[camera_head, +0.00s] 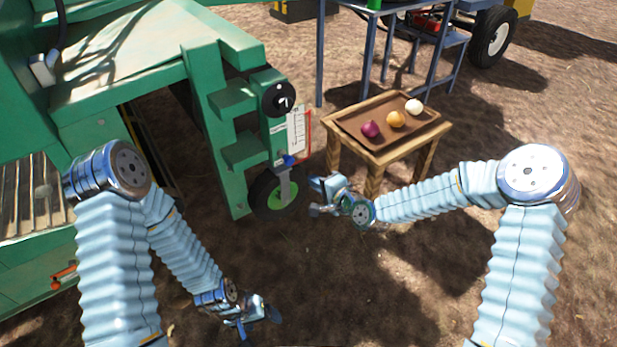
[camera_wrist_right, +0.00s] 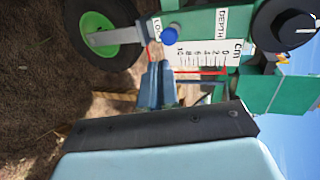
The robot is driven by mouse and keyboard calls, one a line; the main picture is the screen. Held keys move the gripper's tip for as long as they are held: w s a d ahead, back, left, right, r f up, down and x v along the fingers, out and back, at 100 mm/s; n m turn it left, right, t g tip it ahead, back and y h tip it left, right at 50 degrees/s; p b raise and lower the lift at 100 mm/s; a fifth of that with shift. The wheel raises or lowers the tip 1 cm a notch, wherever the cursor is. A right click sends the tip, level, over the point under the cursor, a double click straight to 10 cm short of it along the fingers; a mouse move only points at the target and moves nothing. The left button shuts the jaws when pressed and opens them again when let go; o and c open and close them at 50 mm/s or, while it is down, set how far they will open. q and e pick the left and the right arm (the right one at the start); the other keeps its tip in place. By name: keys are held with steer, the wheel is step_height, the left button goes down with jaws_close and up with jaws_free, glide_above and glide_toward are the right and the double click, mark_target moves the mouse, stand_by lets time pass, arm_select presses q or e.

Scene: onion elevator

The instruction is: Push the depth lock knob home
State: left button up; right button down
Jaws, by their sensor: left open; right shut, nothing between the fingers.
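The blue lock knob (camera_head: 289,160) sits on the green machine post, just below the white depth scale (camera_head: 296,133) and above the small wheel. In the right wrist view the blue knob (camera_wrist_right: 170,34) stands beside the "LOCK" label, with the "DEPTH" scale (camera_wrist_right: 207,52) to its right. My right gripper (camera_head: 316,196) is shut and empty, to the lower right of the knob. In the wrist view its fingertips (camera_wrist_right: 157,66) point toward the knob with a gap visible between. My left gripper (camera_head: 260,318) is open and empty, low over the ground.
A black handwheel (camera_head: 278,99) is above the scale. The green-hubbed wheel (camera_head: 280,193) is under the knob. A wooden table (camera_head: 381,155) with a tray holding purple, orange and white onions stands right of the post. Bare soil lies in front.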

steer(key=shift+v, duration=2.1)
